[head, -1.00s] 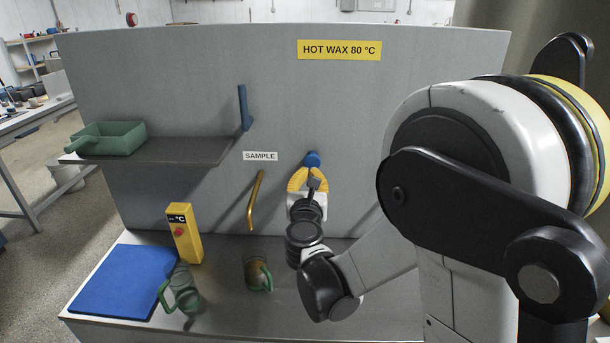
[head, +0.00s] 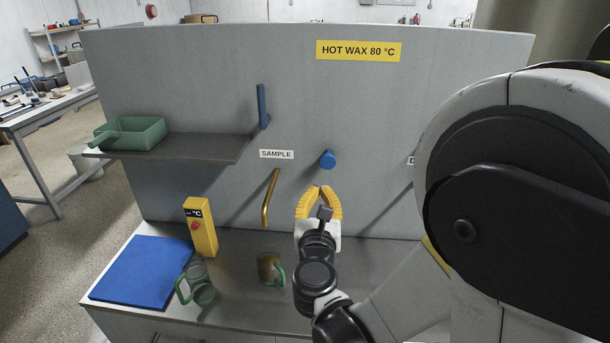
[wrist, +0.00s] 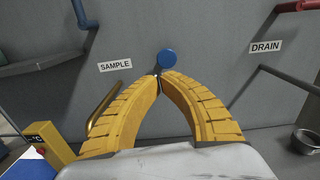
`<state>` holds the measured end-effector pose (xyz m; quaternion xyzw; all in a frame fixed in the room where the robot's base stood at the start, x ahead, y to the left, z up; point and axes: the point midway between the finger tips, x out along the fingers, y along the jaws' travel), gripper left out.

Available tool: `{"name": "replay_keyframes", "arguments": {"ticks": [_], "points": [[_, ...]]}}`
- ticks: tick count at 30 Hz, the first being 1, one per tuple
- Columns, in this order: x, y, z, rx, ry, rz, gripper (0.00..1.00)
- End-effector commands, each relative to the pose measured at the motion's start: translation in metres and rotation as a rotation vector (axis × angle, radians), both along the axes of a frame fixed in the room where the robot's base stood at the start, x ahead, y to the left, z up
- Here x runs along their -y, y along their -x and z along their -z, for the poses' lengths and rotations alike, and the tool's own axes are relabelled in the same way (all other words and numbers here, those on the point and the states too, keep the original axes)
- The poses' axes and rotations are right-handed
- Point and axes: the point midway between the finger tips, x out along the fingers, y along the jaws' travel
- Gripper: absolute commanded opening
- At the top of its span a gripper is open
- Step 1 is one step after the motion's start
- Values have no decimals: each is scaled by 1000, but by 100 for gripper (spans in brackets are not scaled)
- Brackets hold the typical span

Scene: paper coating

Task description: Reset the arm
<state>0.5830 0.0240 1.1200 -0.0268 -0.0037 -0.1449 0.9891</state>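My gripper (head: 319,189) has two yellow fingers and stands in front of the grey wall panel, below the blue knob (head: 327,159). In the wrist view its fingertips (wrist: 158,77) come together with nothing held between them. The blue knob (wrist: 167,58) shows just beyond the tips there, and the head view shows a gap between knob and gripper. A brass spout (head: 270,198) under the SAMPLE label (head: 276,154) is left of my gripper. A glass mug with brown contents and a green handle (head: 270,268) stands on the bench below the spout.
A second green-handled mug (head: 199,283) stands by a blue mat (head: 146,270) and a yellow °C device (head: 201,228). A green scoop (head: 132,133) sits on a shelf (head: 190,149). In the wrist view, a DRAIN label (wrist: 266,46) and metal bowl (wrist: 306,140) are at right.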

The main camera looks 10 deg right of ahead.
Motion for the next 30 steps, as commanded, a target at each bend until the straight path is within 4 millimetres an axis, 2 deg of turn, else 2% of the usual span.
{"name": "replay_keyframes", "arguments": {"ticks": [2, 5, 6, 8, 10, 12, 14, 15, 18, 21, 25, 26, 30], "points": [[-7, -1, -20, -2, 135, -51, 0], [-30, 0, -55, -16, 462, -169, 0], [-41, 3, -67, -27, 633, -226, 0], [-58, 11, -78, -51, 909, -315, 0], [-73, 25, -78, -88, 1235, -420, 0], [-81, 44, -67, -135, 1557, -533, 0], [-79, 66, -50, -182, 1824, -640, 0], [-74, 82, -36, -216, 1996, -718, 0], [-50, 127, -2, -305, 2366, -937, 0], [-18, 170, 25, -381, 2626, -1157, 0], [12, 208, 41, -438, 2792, -1365, 0], [16, 213, 43, 438, -2762, 1371, 0], [25, 223, 46, 432, -2689, 1376, 0]]}}
